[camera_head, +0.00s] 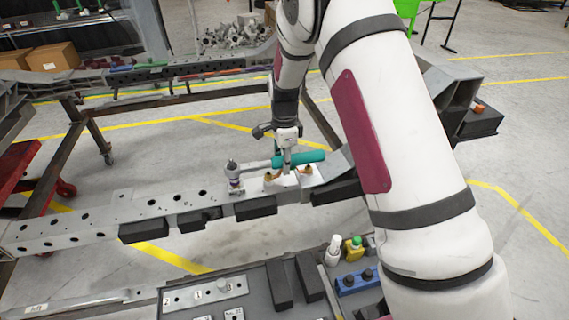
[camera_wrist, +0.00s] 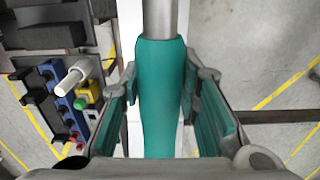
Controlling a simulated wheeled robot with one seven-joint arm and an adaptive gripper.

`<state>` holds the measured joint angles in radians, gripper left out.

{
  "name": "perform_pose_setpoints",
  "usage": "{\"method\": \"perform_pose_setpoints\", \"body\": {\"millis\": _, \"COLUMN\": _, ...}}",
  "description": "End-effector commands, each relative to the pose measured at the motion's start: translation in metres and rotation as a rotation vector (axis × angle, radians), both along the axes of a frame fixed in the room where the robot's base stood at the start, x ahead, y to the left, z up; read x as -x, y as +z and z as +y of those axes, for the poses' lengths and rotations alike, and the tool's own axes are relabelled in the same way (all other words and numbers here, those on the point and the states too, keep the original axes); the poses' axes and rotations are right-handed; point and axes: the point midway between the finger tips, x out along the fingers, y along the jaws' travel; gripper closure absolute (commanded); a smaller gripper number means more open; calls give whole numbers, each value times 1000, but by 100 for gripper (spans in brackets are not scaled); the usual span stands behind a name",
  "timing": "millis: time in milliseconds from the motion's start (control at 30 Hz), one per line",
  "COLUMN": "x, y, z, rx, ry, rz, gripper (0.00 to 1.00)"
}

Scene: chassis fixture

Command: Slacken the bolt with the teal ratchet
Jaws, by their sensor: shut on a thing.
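The teal ratchet lies level above the chassis rail (camera_head: 60,228), with its teal handle (camera_head: 314,157) to the right and its grey head (camera_head: 233,168) to the left. The head sits on top of an upright fitting (camera_head: 236,186) on the rail; the bolt itself is hidden beneath it. My gripper (camera_head: 286,162) points down and is shut on the ratchet's handle. In the wrist view the teal handle (camera_wrist: 162,95) runs between the two fingers (camera_wrist: 162,112), with the grey shaft (camera_wrist: 158,18) leading off the top edge. The ratchet head is outside that view.
Brass-coloured fittings (camera_head: 306,170) stand on the rail close below the handle. A grey tool tray (camera_head: 262,285) with a white bottle (camera_head: 333,248), a yellow-green item (camera_head: 354,246) and blue blocks (camera_head: 358,281) is in front. A second rail (camera_head: 150,87) runs behind, with open floor between.

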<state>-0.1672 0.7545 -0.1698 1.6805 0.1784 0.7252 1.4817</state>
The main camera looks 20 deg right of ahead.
Motion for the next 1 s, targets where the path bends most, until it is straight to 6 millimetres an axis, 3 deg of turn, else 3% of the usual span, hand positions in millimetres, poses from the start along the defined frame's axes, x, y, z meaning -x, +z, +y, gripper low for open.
{"method": "perform_pose_setpoints", "body": {"millis": 1000, "x": -22, "y": -4, "z": 4, "rx": 1, "ry": 125, "rz": -12, "gripper": 100}}
